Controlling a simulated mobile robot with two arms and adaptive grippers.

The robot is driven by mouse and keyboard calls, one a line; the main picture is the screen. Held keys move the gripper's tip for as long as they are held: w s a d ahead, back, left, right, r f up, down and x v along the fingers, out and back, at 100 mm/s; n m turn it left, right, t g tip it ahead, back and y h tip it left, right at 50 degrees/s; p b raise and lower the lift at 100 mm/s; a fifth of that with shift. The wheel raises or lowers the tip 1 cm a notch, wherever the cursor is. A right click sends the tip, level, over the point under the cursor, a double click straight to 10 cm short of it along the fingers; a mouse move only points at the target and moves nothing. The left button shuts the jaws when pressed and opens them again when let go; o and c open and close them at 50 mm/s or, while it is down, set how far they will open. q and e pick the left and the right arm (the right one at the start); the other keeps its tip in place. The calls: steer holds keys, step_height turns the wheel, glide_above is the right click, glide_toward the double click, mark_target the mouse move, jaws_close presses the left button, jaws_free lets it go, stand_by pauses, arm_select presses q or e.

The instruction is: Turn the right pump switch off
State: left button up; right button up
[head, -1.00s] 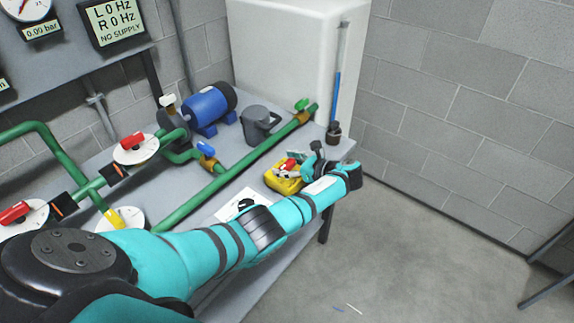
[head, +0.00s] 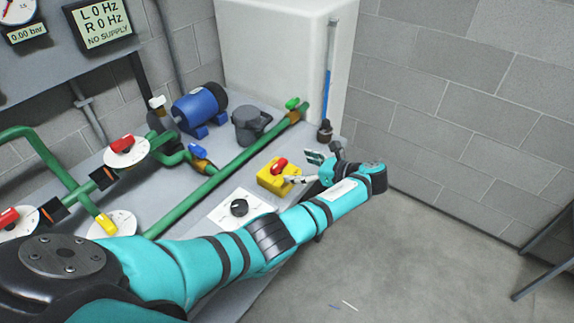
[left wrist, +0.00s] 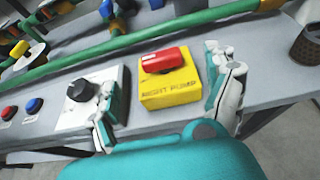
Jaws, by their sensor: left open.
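The right pump switch is a yellow box (head: 270,184) with a red handle (head: 280,167) on top, near the bench's front right. In the left wrist view the box (left wrist: 170,94) reads "RIGHT PUMP", and its red handle (left wrist: 163,60) lies crosswise along the top. My left gripper (head: 303,168) is open and empty, just right of the box in the head view. In the left wrist view its fingers (left wrist: 160,78) are spread wide, one each side of the box; I see no grip on the handle. My right gripper is not in view.
A black dial on a white plate (head: 223,211) sits left of the switch. A green pipe (head: 230,165) runs behind it. A blue motor (head: 200,106) and a grey cup-like part (head: 250,124) stand farther back. A display (head: 104,28) reads L 0 Hz, R 0 Hz, NO SUPPLY.

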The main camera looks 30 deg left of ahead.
arm_select(q)
steer(key=shift+v, duration=1.7)
